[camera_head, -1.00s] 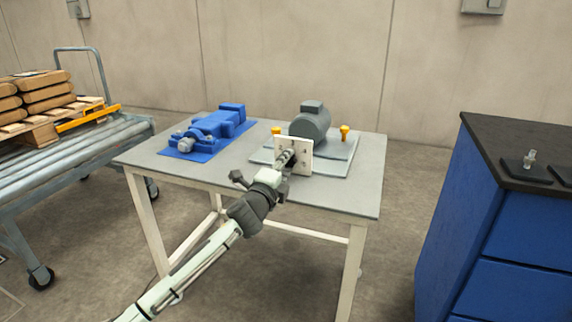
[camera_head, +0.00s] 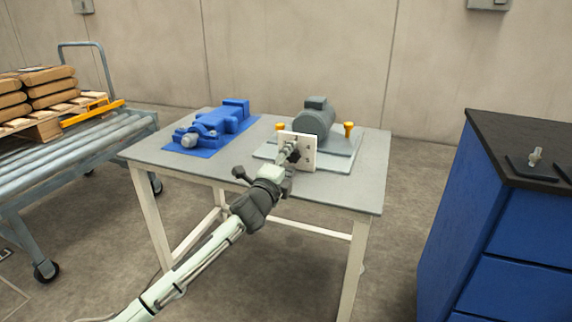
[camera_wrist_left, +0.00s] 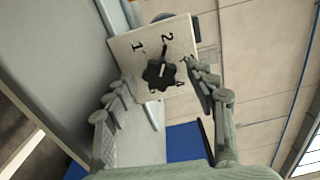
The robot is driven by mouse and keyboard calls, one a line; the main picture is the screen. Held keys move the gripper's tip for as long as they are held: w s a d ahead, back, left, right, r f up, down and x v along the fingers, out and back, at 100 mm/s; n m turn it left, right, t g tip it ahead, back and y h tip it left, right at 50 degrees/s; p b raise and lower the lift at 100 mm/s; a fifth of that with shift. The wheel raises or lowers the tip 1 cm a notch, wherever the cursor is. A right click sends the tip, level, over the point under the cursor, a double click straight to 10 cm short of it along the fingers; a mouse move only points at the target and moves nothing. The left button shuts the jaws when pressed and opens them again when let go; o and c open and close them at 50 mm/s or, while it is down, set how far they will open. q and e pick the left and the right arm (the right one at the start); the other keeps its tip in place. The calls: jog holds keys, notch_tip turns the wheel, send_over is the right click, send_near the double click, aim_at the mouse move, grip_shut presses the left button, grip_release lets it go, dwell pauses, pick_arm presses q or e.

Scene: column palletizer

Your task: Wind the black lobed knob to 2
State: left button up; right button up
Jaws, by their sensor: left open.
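The black lobed knob (camera_wrist_left: 160,74) sits on a pale square panel (camera_wrist_left: 124,46) marked with numerals, in the left wrist view. The 2 and the 1 read clearly; the other numerals are partly covered. A light line shows on the knob, but I cannot tell exactly which numeral it points at. My left gripper (camera_wrist_left: 161,86) is open, with one finger on each side of the knob; contact is not clear. In the head view the left gripper (camera_head: 287,154) is in front of the panel (camera_head: 307,160) and hides the knob. My right gripper is out of view.
The panel stands before a grey motor (camera_head: 313,119) on a plate with orange-yellow knobs, on a grey table (camera_head: 345,190). A blue machine (camera_head: 215,125) sits to the left. A roller cart (camera_head: 75,150) stands left, a blue cabinet (camera_head: 480,220) right.

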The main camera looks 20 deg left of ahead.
pick_arm(q)
jog(key=s, duration=1.1)
jog(key=shift+s+a, duration=0.25)
jog(key=shift+s, duration=0.15)
jog(key=s+a+f+n+g+y, duration=0.2)
jog(key=s+a+f+n+g, duration=0.25)
jog(key=f, duration=0.75)
jog(key=s+a+f+n+g+y, duration=0.1)
jog(key=s+f+n+g, duration=0.3)
jog(key=s+f+n, duration=0.55)
jog(key=s+d+f+n+g+h, duration=0.1)
jog(key=s+f+g, duration=0.5)
jog(key=s+f, duration=1.1)
jog(key=s+d+n, duration=0.1)
jog(key=n, duration=0.1)
jog(key=shift+s+f+n, duration=0.25)
jog(key=shift+s+n, duration=0.05)
jog(key=shift+g, duration=0.25)
